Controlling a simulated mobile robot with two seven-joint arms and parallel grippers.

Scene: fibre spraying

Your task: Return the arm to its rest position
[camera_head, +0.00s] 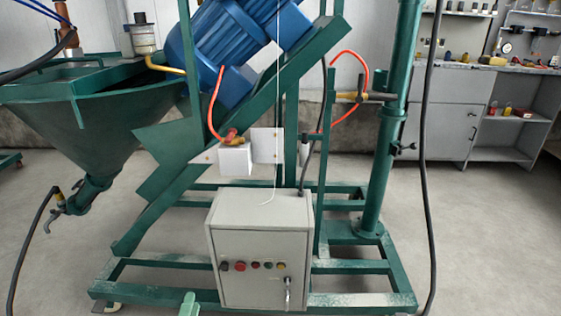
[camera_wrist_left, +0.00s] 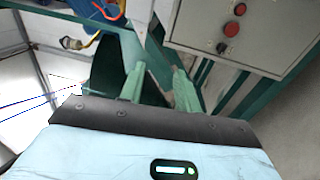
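My left gripper (camera_head: 189,303) barely shows at the bottom edge of the head view, as one pale green fingertip in front of the machine's frame. In the left wrist view its two green fingers (camera_wrist_left: 159,84) stand apart with nothing between them, so it is open and empty. The rest of my left arm is out of the head view. My right gripper is in neither view. The grey control box (camera_head: 262,245), with a row of buttons and a key switch, stands just beyond and right of the fingertip; it also shows in the left wrist view (camera_wrist_left: 250,30).
A green frame (camera_head: 350,297) carries a blue motor (camera_head: 215,45) and a post (camera_head: 385,150). A green hopper (camera_head: 75,125) is at left. A black cable (camera_head: 425,150) hangs at right. Grey cabinets (camera_head: 440,115) line the back wall. Floor at right is clear.

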